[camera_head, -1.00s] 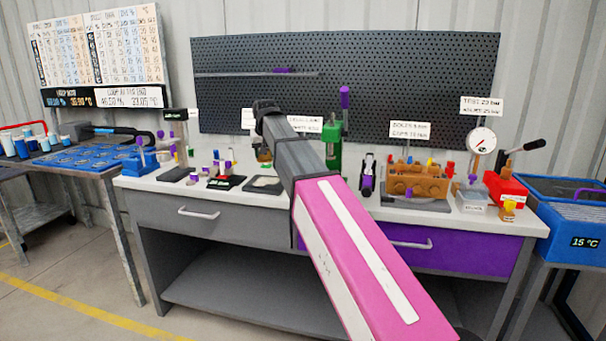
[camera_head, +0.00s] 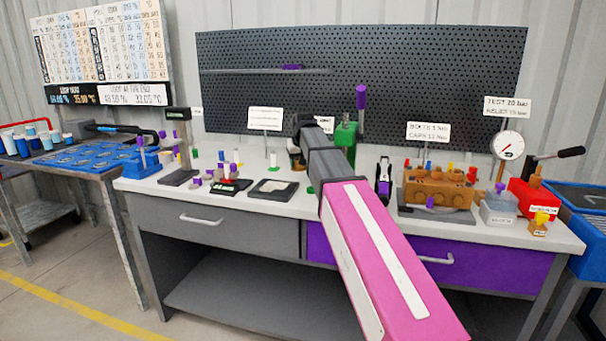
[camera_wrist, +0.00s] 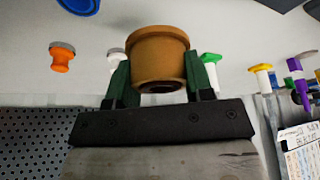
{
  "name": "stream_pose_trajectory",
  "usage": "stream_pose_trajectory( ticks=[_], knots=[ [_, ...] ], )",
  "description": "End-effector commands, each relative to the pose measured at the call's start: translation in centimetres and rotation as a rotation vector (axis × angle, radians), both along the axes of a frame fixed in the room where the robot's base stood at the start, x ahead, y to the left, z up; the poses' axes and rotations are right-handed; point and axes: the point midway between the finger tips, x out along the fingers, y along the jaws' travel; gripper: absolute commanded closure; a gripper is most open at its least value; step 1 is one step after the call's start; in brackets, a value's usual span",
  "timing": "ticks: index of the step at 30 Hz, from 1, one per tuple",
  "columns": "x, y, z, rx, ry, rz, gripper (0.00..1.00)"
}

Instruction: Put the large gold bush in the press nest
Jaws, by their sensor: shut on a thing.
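In the wrist view a gold-brown bush (camera_wrist: 158,58), flanged at one end with a dark bore, sits between the green fingers of my gripper (camera_wrist: 160,82). The fingers touch it on both sides, and it is clear of the bench top. In the head view my arm reaches over the bench, and its own links hide the gripper and the bush. A green press (camera_head: 346,136) with a purple handle (camera_head: 361,97) stands just right of my arm's far end. Its nest is hidden behind my arm.
A dark square tray (camera_head: 273,190) lies left of my arm. A brown pump block (camera_head: 438,188), a gauge (camera_head: 507,146) and a red tester (camera_head: 528,195) stand to the right. Small coloured parts stand on the bench, several showing in the wrist view, including an orange one (camera_wrist: 62,58).

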Motion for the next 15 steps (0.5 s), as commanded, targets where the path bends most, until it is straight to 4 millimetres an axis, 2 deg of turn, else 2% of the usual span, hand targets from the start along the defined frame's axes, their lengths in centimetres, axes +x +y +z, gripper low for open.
stream_pose_trajectory(
  ticks=[3, 8, 15],
  knots=[
    [0.3, -1.1, -0.7, 0.000, 0.001, 0.001, 0.84],
    [0.4, -1.4, -1.3, 0.000, 0.001, 0.001, 0.84],
    [0.3, -1.4, -4.3, -0.001, 0.002, 0.001, 0.84]
  ],
)
